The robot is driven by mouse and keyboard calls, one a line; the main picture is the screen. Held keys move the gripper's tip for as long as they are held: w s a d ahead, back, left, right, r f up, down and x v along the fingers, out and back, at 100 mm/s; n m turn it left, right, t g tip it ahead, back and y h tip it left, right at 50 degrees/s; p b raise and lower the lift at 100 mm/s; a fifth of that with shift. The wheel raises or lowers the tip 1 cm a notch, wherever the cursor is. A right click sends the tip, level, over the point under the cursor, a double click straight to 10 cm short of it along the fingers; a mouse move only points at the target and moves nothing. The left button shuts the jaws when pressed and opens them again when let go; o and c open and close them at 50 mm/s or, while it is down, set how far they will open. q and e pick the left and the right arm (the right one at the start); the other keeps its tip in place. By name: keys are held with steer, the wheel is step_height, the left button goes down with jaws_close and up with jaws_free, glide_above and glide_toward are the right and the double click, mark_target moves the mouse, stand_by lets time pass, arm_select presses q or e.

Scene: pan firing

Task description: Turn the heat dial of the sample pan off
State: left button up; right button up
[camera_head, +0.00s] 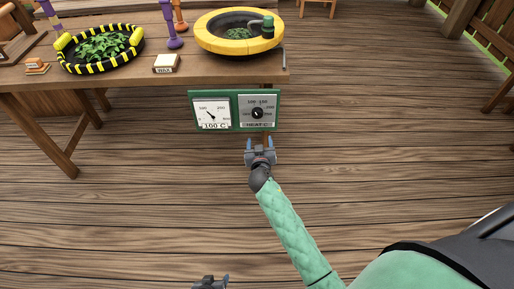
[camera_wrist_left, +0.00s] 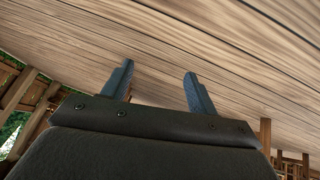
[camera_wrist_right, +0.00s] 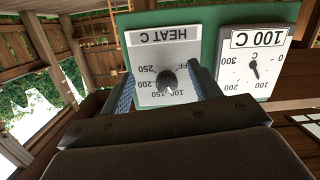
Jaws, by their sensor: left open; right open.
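The heat dial is a dark round knob (camera_head: 257,113) on a grey plate marked HEAT C, on the right half of a green panel (camera_head: 235,97) at the table's front. In the right wrist view the plate appears upside down and the knob (camera_wrist_right: 167,79) shows between my fingers; its exact setting is hard to read. My right gripper (camera_head: 260,139) is open and empty, just in front of the dial. The yellow-rimmed pan (camera_head: 212,43) stands on the table above the panel. My left gripper (camera_head: 212,281) is open and empty at the bottom edge, mostly out of frame.
A white gauge (camera_head: 212,113) reading 100 C sits left of the dial. On the table are a black-and-yellow pan of leaves (camera_head: 68,63), a WAX block (camera_head: 166,63) and a purple-handled tool (camera_head: 171,30). The floor around my arms is clear.

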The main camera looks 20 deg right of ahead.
steer(key=t+b, duration=0.2)
glide_toward(257, 116)
steer(key=w, duration=0.2)
steer(key=shift+m+h, duration=0.3)
steer(key=p+x, duration=0.2)
steer(key=x, duration=0.5)
steer(key=shift+w+d+r, duration=0.1)
steer(key=shift+w+d, duration=0.1)
steer(key=shift+d, duration=0.05)
steer(key=shift+w+d, duration=0.1)
steer(key=shift+w, duration=0.2)
arm_select(q)
step_height(257, 116, up, 6)
steer(key=d, duration=0.1)
steer(key=shift+w+d+h, duration=0.2)
steer(key=shift+w+h, duration=0.1)
steer(key=shift+w, duration=0.1)
steer(key=shift+r, duration=0.1)
arm_select(e)
steer(key=c, duration=1)
steer(key=shift+o, duration=0.2)
arm_select(q)
steer(key=shift+w, duration=0.1)
